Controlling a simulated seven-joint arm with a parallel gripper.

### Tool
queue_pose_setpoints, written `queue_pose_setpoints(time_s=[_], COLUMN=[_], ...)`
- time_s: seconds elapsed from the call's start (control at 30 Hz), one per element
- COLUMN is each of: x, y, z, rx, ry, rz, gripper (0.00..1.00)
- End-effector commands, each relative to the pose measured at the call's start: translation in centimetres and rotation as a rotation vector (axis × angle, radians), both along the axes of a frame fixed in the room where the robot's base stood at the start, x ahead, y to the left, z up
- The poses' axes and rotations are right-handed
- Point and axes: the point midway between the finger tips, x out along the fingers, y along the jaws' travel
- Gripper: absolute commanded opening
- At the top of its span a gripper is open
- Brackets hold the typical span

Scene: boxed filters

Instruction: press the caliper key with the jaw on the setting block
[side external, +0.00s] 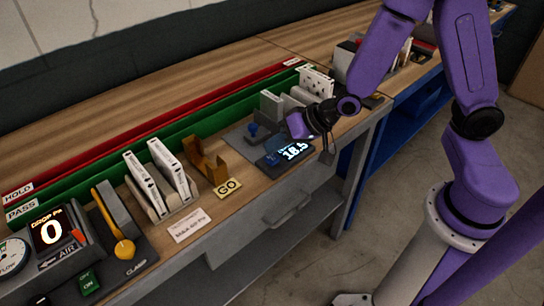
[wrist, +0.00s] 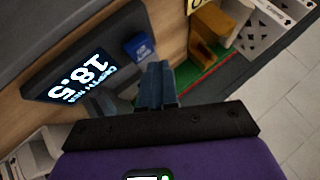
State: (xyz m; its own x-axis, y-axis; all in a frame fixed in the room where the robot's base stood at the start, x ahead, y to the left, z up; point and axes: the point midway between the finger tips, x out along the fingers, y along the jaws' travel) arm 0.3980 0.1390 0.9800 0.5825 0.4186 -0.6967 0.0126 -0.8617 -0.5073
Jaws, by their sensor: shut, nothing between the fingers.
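The caliper's lit display reads 18.5 in the side view (side external: 293,152) and in the wrist view (wrist: 80,76). A blue key (wrist: 139,47) with small lettering stands beside the display in the wrist view, just beyond my fingertips. A gap seems to show between them, but I cannot tell whether they touch. My gripper (wrist: 158,78) is shut and empty; it hangs close over the caliper in the side view (side external: 297,127). A blue knob (side external: 253,130) stands on the dark grey caliper base. I cannot make out the jaw or the setting block clearly.
A brown cradle (side external: 207,160) and a GO tag (side external: 228,188) lie left of the caliper. White boxed filters (side external: 160,175) stand in a rack farther left. Pale upright pieces (side external: 280,103) stand behind the caliper. Green PASS (side external: 100,172) and red HOLD (side external: 85,160) channels run along the back.

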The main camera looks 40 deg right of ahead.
Motion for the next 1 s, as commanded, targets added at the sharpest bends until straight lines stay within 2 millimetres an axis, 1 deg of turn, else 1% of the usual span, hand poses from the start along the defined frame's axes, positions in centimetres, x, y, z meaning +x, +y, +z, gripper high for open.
queue_pose_setpoints(time_s=[0.53,0.83,1.0], x=[0.0,-0.04,-0.01], y=[0.0,-0.01,-0.02], z=[-0.02,-0.81,-0.88], rx=[0.0,-0.001,0.0], ry=[0.0,0.002,0.001], rz=[0.0,0.001,0.001], gripper=[0.0,0.0,0.0])
